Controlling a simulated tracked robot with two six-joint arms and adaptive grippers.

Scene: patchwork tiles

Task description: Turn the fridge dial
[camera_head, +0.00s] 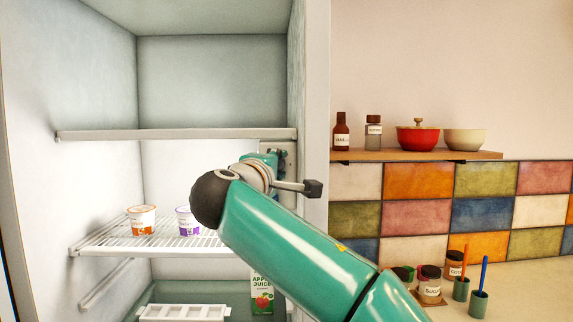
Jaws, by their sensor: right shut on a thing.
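The fridge stands open in the head view, and a pale control panel (291,160) sits on its right inner wall, below the upper shelf. My right arm comes in from the lower right and bends at the wrist. My right gripper (270,158) is at the panel, mostly hidden behind my own wrist, and it is shut on the fridge dial. The dial itself is hidden by the gripper, so its setting cannot be read. My left gripper is not in view.
An upper shelf (180,134) is just above the gripper. A wire shelf (100,243) holds two yogurt cups (142,220). An apple juice carton (262,293) and a white tray (185,313) are lower down. Jars (430,284) stand on the counter to the right.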

